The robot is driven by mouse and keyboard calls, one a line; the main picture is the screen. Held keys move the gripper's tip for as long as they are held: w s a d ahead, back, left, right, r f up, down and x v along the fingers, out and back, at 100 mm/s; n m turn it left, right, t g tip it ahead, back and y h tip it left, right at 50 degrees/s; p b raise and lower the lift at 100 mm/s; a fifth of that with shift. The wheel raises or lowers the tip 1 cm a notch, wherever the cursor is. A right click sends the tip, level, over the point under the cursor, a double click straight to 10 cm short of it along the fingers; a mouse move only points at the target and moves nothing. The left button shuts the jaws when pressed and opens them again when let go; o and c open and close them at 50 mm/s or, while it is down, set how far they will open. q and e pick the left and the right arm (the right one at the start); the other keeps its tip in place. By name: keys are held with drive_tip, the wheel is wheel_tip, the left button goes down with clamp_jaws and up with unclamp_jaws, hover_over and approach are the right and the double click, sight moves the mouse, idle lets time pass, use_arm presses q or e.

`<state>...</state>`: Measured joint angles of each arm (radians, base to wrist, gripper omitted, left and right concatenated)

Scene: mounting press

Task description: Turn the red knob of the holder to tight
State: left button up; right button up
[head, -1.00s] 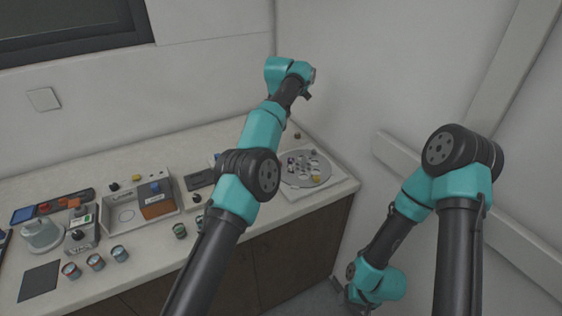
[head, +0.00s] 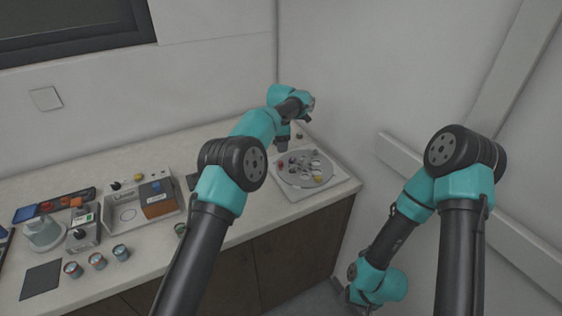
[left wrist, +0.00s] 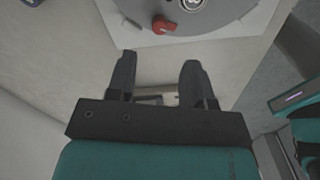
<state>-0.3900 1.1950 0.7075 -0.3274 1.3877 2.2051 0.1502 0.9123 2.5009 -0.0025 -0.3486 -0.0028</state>
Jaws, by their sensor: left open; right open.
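The holder is a round grey disc (head: 322,178) on a pale square base at the right end of the counter, with several small pieces on it. Its red knob (head: 281,163) is a small spot at the disc's left edge. In the left wrist view the red knob (left wrist: 162,25) sits at the disc's near rim, a short lever-like shape. My left gripper (left wrist: 156,75) is open and empty, its fingertips short of the knob and apart from it. My right gripper (head: 352,298) hangs low at the right, away from the counter.
Several small cups (head: 97,261) and a dark mat (head: 41,280) lie at the left. A wall rises close behind the holder. The counter's right edge is near the holder.

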sight(281, 162)
use_arm(q)
wheel_tip(281, 162, down, 8)
drive_tip(key=shift+f, duration=0.25)
clamp_jaws()
idle(0.6)
